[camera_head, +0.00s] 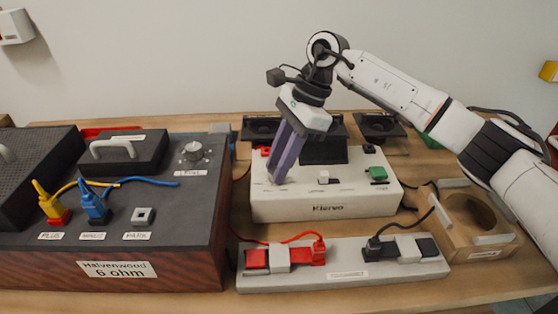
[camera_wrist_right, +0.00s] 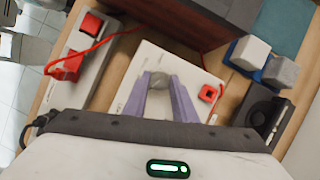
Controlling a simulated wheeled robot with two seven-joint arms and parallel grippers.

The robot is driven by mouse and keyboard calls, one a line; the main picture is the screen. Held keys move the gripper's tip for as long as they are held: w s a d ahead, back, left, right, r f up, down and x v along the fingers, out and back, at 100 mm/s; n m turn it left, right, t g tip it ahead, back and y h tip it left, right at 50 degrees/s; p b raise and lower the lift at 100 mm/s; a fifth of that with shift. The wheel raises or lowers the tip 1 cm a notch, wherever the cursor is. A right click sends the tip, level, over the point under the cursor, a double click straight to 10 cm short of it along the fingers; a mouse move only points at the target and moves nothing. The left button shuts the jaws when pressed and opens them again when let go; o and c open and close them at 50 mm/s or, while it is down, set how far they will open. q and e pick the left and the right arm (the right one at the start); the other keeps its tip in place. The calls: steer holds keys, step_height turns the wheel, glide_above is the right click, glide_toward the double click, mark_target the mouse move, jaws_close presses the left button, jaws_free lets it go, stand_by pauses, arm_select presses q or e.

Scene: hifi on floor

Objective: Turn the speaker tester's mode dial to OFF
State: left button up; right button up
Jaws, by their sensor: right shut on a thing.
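The speaker tester (camera_head: 340,202) is a white box labelled Klarvo, standing on the table in the middle of the head view. My right gripper (camera_head: 275,179) reaches down from above to the left part of its top. In the right wrist view its two purple fingers (camera_wrist_right: 159,90) are shut on a round grey knob, the mode dial (camera_wrist_right: 158,79), one finger on each side. In the head view the fingers hide the dial. Its pointer and the position labels are too small or covered to read. My left gripper is not in view.
A dark 6 ohm box (camera_head: 190,220) with a dial and cables stands left. A grey strip (camera_head: 345,275) with red and black plugs lies in front of the tester. A wooden holder (camera_head: 478,235) stands right.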

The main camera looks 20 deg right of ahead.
steer(key=shift+n, duration=0.6)
steer(key=o, duration=1)
steer(key=shift+o, duration=0.2)
steer(key=v, duration=1)
steer(key=shift+w+r+p, duration=0.2)
steer(key=shift+r+p, duration=0.05)
steer(key=shift+p, duration=0.05)
